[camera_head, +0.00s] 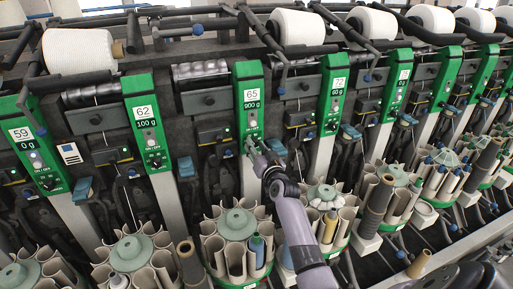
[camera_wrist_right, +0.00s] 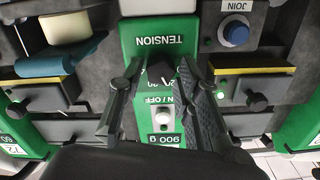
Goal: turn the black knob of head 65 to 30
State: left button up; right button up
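Head 65 (camera_head: 251,96) is a green panel with a white number label, a display reading 900 g and an ON / OFF button. My right gripper (camera_head: 252,147) is at the lower part of this panel and hides its knob in the head view. In the right wrist view the panel is upside down. The black knob (camera_wrist_right: 160,72) shows there under the TENSION label, with a scale partly covered beside it. My right gripper (camera_wrist_right: 161,68) is open, its two fingers on either side of the knob with gaps visible. My left gripper is not in view.
Neighbouring heads 62 (camera_head: 146,118) and 72 (camera_head: 333,92) have similar green panels. A blue JOIN button (camera_wrist_right: 236,34) is beside the panel in the wrist view. Below head 65 stands a round bobbin magazine (camera_head: 236,224). White yarn cones (camera_head: 297,27) line the top.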

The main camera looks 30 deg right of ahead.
grip_shut()
jog(key=shift+m, duration=0.4)
jog(key=m+p, duration=0.1)
jog(key=m, duration=0.7)
jog(key=shift+m, duration=0.3)
jog(key=shift+d+m, duration=0.1)
jog(key=shift+m, duration=0.2)
jog(key=shift+o, duration=1.9)
grip_release()
